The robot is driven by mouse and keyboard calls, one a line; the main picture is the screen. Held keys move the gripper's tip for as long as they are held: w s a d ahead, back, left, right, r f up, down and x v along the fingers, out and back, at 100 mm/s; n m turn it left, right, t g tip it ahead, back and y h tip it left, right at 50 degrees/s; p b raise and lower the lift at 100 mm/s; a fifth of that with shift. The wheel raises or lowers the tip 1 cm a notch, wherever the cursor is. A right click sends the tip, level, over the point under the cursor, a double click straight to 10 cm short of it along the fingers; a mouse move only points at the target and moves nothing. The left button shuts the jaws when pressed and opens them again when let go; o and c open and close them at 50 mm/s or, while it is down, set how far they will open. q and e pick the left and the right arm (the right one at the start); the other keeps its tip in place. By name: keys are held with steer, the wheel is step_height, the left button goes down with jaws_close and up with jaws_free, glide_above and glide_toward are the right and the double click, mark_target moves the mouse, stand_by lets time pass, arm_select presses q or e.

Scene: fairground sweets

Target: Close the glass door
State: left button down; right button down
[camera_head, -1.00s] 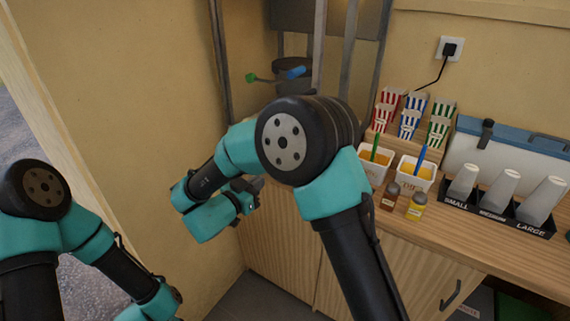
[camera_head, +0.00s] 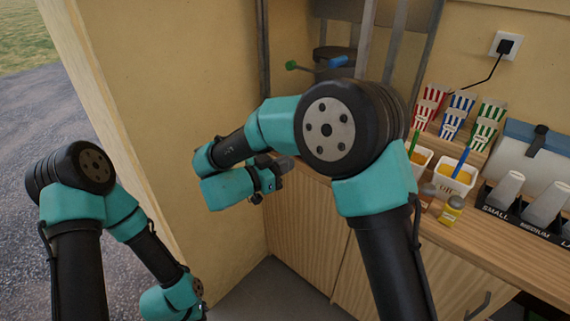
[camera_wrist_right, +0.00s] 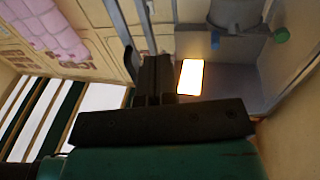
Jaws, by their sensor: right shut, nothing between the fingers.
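The popcorn machine's grey metal cabinet (camera_head: 265,60) stands on the counter at the back. Two paler upright bars (camera_head: 395,45) look like the frame of the glass door, seen nearly edge-on and apparently swung open; the glass itself is hard to make out. My right arm hides their lower part. My right gripper (camera_head: 283,165) is in front of the cabinet, its jaws shut and empty. In the right wrist view, its fingers (camera_wrist_right: 155,75) are beside grey bars (camera_wrist_right: 122,28) and a curved dark piece, possibly the handle; contact cannot be told. My left gripper is out of frame.
A kettle (camera_head: 335,53) with a green and a blue knob hangs inside the cabinet. Striped popcorn boxes (camera_head: 452,122), sauce tubs (camera_head: 456,178), small bottles (camera_head: 451,210) and a cup rack (camera_head: 505,210) crowd the counter on the right. A yellow wall (camera_head: 180,110) is on the left.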

steer(key=x, duration=1.1)
steer(key=shift+w+d, duration=0.2)
steer(key=shift+d, duration=0.05)
